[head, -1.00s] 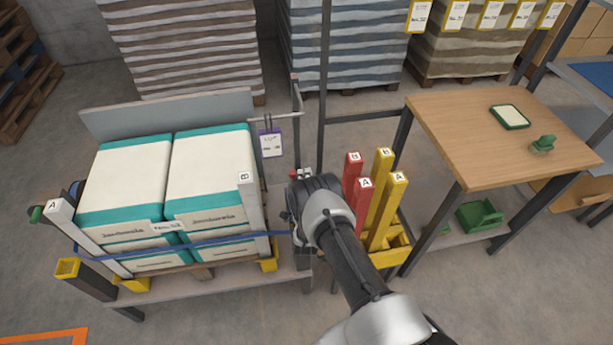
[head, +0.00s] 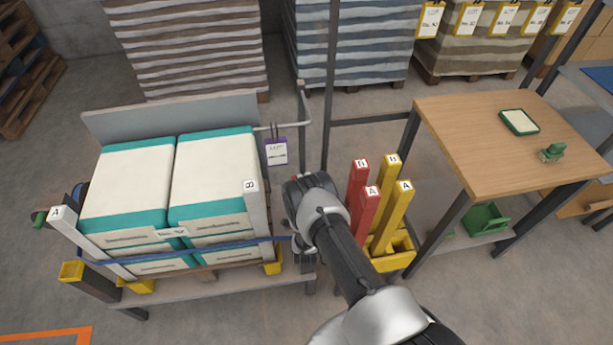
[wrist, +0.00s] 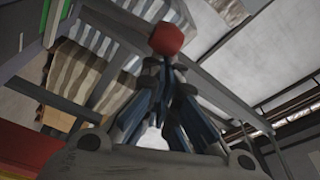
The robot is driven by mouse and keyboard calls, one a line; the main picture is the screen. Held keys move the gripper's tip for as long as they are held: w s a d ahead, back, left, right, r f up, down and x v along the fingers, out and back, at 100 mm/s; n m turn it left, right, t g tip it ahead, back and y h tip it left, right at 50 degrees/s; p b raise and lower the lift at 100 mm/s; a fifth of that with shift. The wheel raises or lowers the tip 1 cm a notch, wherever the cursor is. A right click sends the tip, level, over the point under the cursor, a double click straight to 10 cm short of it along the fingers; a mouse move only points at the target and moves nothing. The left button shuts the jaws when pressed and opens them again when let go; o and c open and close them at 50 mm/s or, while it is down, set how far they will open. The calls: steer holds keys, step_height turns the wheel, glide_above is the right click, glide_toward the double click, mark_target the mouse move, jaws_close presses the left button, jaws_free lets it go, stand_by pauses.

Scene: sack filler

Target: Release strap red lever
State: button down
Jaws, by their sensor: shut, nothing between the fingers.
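A round red knob (wrist: 166,39), which looks like the end of the red lever, shows in the wrist view just beyond my fingertips. I cannot tell whether they touch it. My gripper (wrist: 164,66) is shut with nothing between its fingers. In the head view my arm's end hangs by the right end of the filler's table, beside the stack, and hides the lever. The blue strap (head: 200,248) runs across the front of the white and teal sacks (head: 209,180) towards my gripper.
White posts marked A (head: 75,226) and B (head: 255,205) stand at the stack's front corners. Red posts (head: 367,212) and yellow posts (head: 391,218) stand in a yellow holder right of my arm. A wooden table (head: 490,150) is further right.

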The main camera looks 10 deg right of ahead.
steer(key=shift+a+b, duration=0.3)
steer(key=shift+a, duration=0.75)
steer(key=shift+a+n+b, duration=0.35)
steer(key=shift+a+n, duration=0.2)
steer(key=shift+n, duration=0.25)
steer(key=shift+a+f+b, duration=0.1)
steer(key=shift+a+b, duration=0.2)
steer(key=shift+a, duration=0.15)
steer(key=shift+a+n+t+b, duration=0.3)
steer(key=shift+a+n, duration=0.15)
steer(key=shift+n, duration=0.25)
steer(key=shift+a+y, duration=0.1)
steer(key=shift+y, duration=0.2)
